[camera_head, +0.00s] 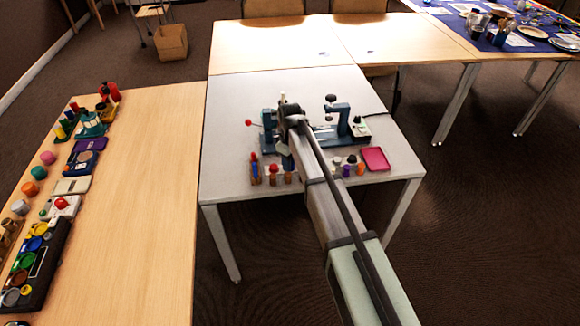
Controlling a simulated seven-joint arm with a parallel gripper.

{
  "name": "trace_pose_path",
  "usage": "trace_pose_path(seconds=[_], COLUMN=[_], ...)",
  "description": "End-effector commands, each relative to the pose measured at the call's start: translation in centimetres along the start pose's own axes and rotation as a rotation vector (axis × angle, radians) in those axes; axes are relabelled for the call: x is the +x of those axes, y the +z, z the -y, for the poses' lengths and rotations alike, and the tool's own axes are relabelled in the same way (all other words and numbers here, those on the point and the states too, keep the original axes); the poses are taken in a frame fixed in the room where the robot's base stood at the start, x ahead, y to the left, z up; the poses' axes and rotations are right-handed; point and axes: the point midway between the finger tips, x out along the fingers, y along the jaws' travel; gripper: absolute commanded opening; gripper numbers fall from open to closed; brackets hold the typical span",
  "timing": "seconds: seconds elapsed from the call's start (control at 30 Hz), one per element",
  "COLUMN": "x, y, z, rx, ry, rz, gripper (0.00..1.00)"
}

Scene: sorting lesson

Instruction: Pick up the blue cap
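A small blue round piece (34,244), which looks like the blue cap, lies in a black tray (50,262) on the wooden table at the left, among yellow, green, brown and grey round pieces. It is too small to be sure that it is a cap. A small blue-topped piece (254,166) also shows on the white table. My gripper (286,158) is at the far end of my arm, over the white table and well to the right of the black tray. The arm and clutter hide its fingers, and I cannot see whether it holds anything.
The white table (230,105) carries dark blue stands (342,120), small coloured pieces and a pink tray (376,158). The wooden table (150,200) has several coloured things along its left side; its right half is clear. Floor separates the white table from it at the front.

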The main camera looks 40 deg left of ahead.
Motion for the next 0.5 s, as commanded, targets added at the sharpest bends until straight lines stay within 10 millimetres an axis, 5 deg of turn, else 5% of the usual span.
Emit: trace_pose_path(seconds=[0.3, 0.5], x=[-0.01, -0.01], y=[0.0, 0.0], z=[0.0, 0.0], rx=[0.0, 0.0], ry=[0.0, 0.0], rz=[0.0, 0.0], gripper=[0.01, 0.0])
